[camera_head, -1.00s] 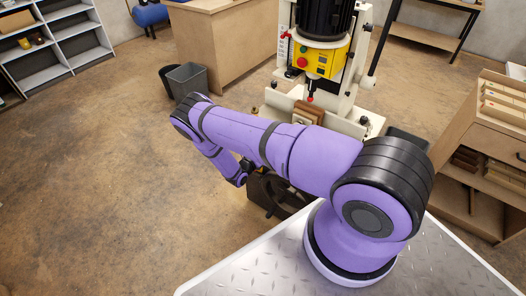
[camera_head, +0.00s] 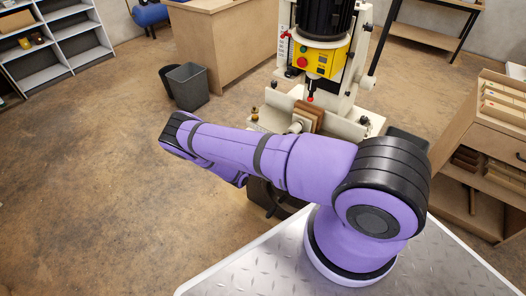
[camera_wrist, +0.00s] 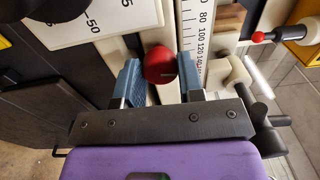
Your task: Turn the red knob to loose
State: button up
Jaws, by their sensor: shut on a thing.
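The red knob (camera_wrist: 160,62) shows in the wrist view as a round red ball near the middle. My gripper (camera_wrist: 160,74) has its two blue-padded fingers on either side of it, shut on the knob. The knob lies between a large dial plate marked 50 (camera_wrist: 90,22) and a white scale strip (camera_wrist: 196,40). In the head view my purple arm hides the gripper and the held knob.
The machine has a yellow control box (camera_head: 320,62) and brown boards (camera_head: 309,115) on its table. A wooden cabinet (camera_head: 490,140) stands at right. The floor at left is clear.

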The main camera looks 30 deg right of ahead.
jog(key=shift+n, duration=0.7)
jog(key=o, duration=0.9)
jog(key=v, duration=1.1)
